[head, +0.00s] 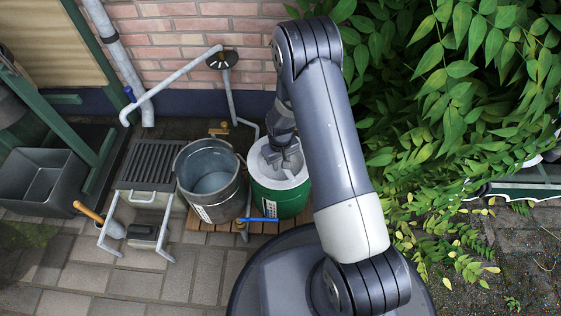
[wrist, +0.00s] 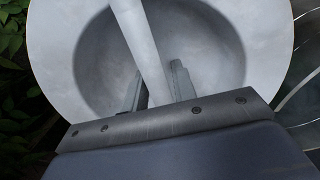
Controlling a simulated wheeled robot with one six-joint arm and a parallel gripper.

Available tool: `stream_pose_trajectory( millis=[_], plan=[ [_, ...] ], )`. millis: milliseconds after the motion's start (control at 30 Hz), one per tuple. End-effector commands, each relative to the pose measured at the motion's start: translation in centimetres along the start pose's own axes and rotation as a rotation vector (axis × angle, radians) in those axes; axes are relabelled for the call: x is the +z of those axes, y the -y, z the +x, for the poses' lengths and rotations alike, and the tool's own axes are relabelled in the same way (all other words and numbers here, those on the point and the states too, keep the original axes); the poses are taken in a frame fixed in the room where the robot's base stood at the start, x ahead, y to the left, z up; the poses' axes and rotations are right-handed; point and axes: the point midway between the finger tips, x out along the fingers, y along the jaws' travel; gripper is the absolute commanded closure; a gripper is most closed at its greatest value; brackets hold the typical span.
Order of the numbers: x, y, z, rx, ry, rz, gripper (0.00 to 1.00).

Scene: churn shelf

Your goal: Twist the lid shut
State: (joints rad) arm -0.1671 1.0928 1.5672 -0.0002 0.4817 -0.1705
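A green churn (head: 276,201) stands on wooden slats beside a metal bucket. Its pale grey round lid (head: 262,170) sits on top and looks about level; whether it is fully seated cannot be told. In the wrist view the lid (wrist: 60,50) shows a sunken middle with a straight bar handle (wrist: 140,45) across it. My gripper (head: 284,158) is low over the lid, pointing down. In the wrist view my gripper (wrist: 160,80) has one finger on each side of the bar. A narrow gap shows beside the right finger; contact on the left is hidden.
A grey metal bucket (head: 210,180) stands close left of the churn. A drain pipe (head: 175,82) and brick wall are behind. Leafy branches (head: 450,110) crowd the right.

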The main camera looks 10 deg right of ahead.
Motion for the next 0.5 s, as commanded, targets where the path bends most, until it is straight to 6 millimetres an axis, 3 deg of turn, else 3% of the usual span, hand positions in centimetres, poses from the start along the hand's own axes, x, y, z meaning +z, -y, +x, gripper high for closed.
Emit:
stream_pose_trajectory(
  millis=[300,500],
  plan=[
    [0.00,0.00,-0.02,0.000,0.000,0.000,1.00],
    [0.00,0.00,-0.02,0.000,0.000,0.000,1.00]
  ],
)
